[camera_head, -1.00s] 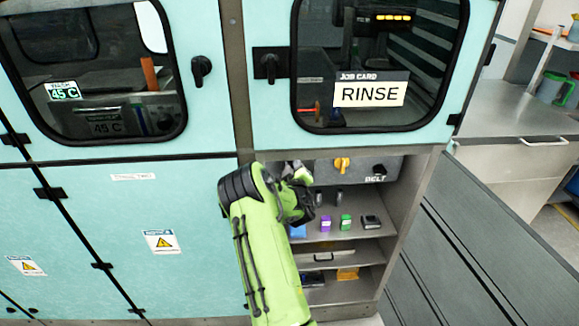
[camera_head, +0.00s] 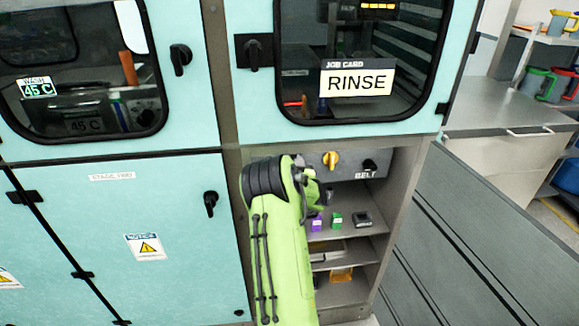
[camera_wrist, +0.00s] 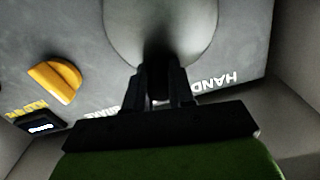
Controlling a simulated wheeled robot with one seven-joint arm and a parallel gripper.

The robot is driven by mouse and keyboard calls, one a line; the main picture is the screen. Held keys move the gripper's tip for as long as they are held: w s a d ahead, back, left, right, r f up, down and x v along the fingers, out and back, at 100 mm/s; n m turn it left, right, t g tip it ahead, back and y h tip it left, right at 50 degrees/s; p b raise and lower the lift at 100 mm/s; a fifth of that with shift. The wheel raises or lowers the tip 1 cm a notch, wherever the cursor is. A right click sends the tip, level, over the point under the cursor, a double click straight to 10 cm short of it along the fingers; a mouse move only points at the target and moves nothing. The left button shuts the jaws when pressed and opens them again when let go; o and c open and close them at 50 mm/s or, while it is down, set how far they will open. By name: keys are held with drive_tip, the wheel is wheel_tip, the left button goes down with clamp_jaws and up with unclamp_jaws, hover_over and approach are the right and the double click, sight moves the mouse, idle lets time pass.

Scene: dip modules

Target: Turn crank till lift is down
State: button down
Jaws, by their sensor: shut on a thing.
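In the wrist view, a round grey disc (camera_wrist: 160,30), which looks like part of the hand crank, sits on a grey panel with upside-down lettering that begins "HAND". My gripper (camera_wrist: 161,85) is shut at the disc's lower edge in that view, on what seems to be the crank handle. The fingers and shadow hide most of the gripped part. In the head view, my green arm covers the crank and the fingers. I cannot make out the lift; the window above the RINSE card (camera_head: 357,82) shows only part of a dark interior.
A yellow knob (camera_head: 331,160) and a black BELT switch (camera_head: 369,166) are on the panel beside my arm. The knob also shows in the wrist view (camera_wrist: 55,80). Shelves below hold a purple item (camera_head: 316,222), a green item (camera_head: 337,220) and a dark box (camera_head: 362,219).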

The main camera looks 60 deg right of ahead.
drive_tip(key=shift+s+d+f+m+b, duration=0.2)
drive_tip(key=shift+f+m+b, duration=0.15)
drive_tip(key=shift+m+b, duration=0.25)
drive_tip(key=c, duration=1)
unclamp_jaws()
drive_tip(key=shift+r, duration=0.15)
drive_tip(key=shift+o, duration=0.2)
